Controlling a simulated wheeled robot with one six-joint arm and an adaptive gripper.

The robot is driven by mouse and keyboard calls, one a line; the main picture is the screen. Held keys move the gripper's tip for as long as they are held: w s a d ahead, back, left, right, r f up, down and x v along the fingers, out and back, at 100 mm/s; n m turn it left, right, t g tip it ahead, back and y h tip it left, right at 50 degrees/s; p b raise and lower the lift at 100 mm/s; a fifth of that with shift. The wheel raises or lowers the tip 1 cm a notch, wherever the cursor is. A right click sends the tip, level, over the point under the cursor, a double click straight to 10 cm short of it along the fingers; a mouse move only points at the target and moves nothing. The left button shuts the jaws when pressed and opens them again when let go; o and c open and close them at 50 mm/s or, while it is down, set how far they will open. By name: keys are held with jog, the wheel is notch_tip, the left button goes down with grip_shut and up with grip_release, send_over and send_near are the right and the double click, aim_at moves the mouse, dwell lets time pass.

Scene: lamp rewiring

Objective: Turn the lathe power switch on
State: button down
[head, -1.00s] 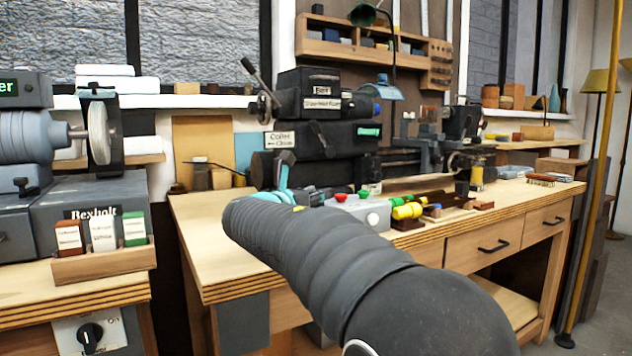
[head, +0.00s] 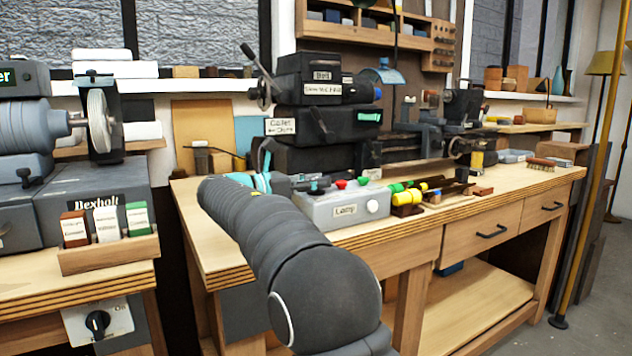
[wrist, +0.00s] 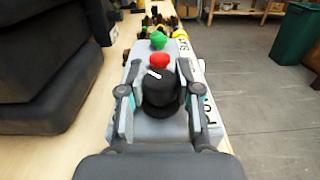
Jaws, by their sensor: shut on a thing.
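A grey control box (head: 340,211) stands on the lathe bench, with a label that seems to read "Lamp" and a white knob on its front. A black knob (wrist: 160,88) with a white mark sits on its top, beside a red button (wrist: 159,61) and a green button (wrist: 158,40). My gripper (wrist: 159,76) has its two fingers on either side of the black knob and is shut on it. In the head view my gripper (head: 308,184) is at the box's top, partly hidden by my arm. The dark lathe (head: 325,125) stands behind the box.
Green and yellow cylinders (head: 405,193) lie right of the box. The lathe's dark body (wrist: 48,65) rises close on the left in the wrist view. A second bench with a Bexholt machine (head: 110,190) and an On-marked rotary switch (head: 97,322) stands at left.

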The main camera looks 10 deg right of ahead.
jog(key=c, duration=0.8)
grip_release()
jog(key=shift+a, duration=0.1)
jog(key=v, duration=0.7)
jog(key=shift+s+a, duration=0.1)
jog(key=shift+a, duration=0.05)
